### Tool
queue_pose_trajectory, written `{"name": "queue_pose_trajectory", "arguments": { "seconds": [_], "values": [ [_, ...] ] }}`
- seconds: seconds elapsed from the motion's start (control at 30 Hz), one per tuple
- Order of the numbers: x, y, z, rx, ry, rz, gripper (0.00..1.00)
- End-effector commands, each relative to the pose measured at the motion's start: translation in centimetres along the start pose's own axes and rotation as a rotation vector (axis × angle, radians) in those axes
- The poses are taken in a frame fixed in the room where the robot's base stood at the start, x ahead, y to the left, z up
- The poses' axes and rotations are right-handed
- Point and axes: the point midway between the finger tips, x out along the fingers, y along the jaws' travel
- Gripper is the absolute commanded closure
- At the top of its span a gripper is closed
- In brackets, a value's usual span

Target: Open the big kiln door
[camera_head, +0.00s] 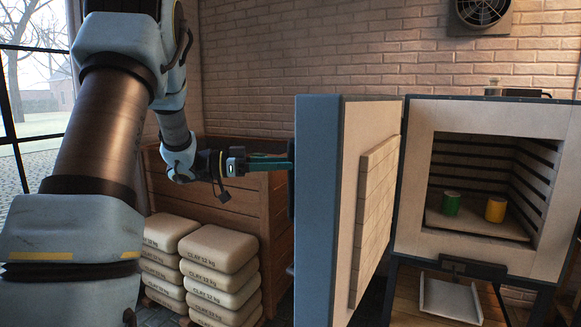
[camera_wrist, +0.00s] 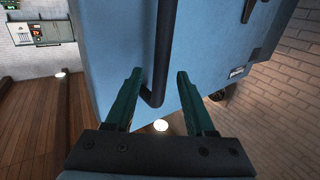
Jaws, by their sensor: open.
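The big kiln (camera_head: 480,180) stands at the right in the head view. Its door (camera_head: 345,210) is swung wide open toward the left, with its brick-lined inner face toward the kiln side and its blue edge toward me. My gripper (camera_head: 270,163) is at the door's outer face, left of it. In the wrist view, the blue outer face (camera_wrist: 205,60) carries a dark bar handle (camera_wrist: 161,50). The open green fingers (camera_wrist: 158,95) are on either side of the handle's lower end. I cannot tell whether they touch it.
A green cup (camera_head: 451,203) and a yellow cup (camera_head: 495,209) stand inside the kiln. Stacks of clay bags (camera_head: 220,250) and a wooden crate (camera_head: 275,205) are left of the door, below my arm. A white tray (camera_head: 450,298) sits below the kiln opening.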

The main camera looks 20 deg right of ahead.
Motion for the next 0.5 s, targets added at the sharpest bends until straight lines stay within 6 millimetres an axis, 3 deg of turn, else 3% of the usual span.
{"name": "queue_pose_trajectory", "arguments": {
  "seconds": [0.3, 0.5],
  "values": [
    [-6.1, -0.1, 0.2, 0.002, 0.001, -0.003, 0.45],
    [-7.7, -0.1, 0.0, 0.002, 0.001, 0.0, 0.45]
  ]
}}
